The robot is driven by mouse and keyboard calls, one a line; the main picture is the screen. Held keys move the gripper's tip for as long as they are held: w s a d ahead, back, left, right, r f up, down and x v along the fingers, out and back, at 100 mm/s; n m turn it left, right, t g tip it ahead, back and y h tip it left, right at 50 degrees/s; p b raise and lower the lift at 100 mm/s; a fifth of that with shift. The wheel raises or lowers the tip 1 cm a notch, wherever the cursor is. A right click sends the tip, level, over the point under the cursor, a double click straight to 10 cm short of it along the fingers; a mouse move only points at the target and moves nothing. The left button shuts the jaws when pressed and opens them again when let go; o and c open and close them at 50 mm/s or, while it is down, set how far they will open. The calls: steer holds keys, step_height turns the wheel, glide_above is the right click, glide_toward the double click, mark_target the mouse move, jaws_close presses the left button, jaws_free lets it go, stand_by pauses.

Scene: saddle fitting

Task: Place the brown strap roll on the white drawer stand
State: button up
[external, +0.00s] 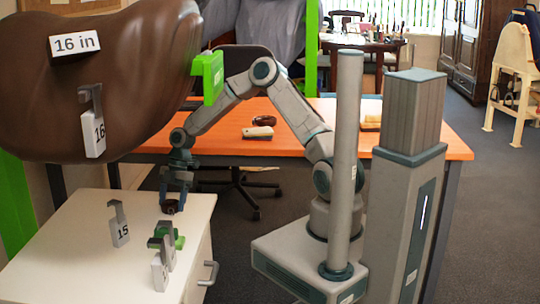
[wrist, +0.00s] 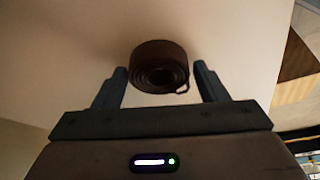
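The brown strap roll (external: 171,207) is at the right part of the white drawer stand's top (external: 80,245), directly below my gripper (external: 176,200). It appears to rest on the stand. In the wrist view the strap roll (wrist: 158,66) sits between the two fingertips of my gripper (wrist: 160,72), with a narrow gap on each side. The fingers are open around it. The stand's pale top (wrist: 70,50) fills most of the wrist view behind the roll.
A grey gauge marked 15 (external: 119,225) and grey-and-green gauges (external: 166,247) stand on the drawer stand. The orange table (external: 300,140) behind holds a dark brown object (external: 263,121) and a pale brush-like block (external: 258,132).

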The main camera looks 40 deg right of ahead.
steer(key=shift+o, duration=1.1)
steer(key=shift+r, duration=0.1)
steer(key=shift+r, duration=0.2)
steer(key=p+v, duration=0.2)
steer(key=v, duration=1)
steer(key=s+d+r+m+t+h, duration=0.1)
steer(key=s+d+r+m, duration=0.2)
steer(key=s+d+m, duration=0.3)
steer(key=s+d+r+m+t+h, duration=0.1)
steer(key=s+d+r+m+h, duration=0.1)
steer(key=s+d+r+m, duration=0.2)
steer(key=s+d+r+m+t+h, duration=0.1)
steer(key=s+d+r+m, duration=0.3)
steer(key=s+d+m, duration=0.5)
steer(key=s+m, duration=0.3)
steer(key=s, duration=0.5)
steer(key=shift+s+d, duration=0.15)
steer(key=shift+s, duration=0.15)
steer(key=shift+r, duration=0.15)
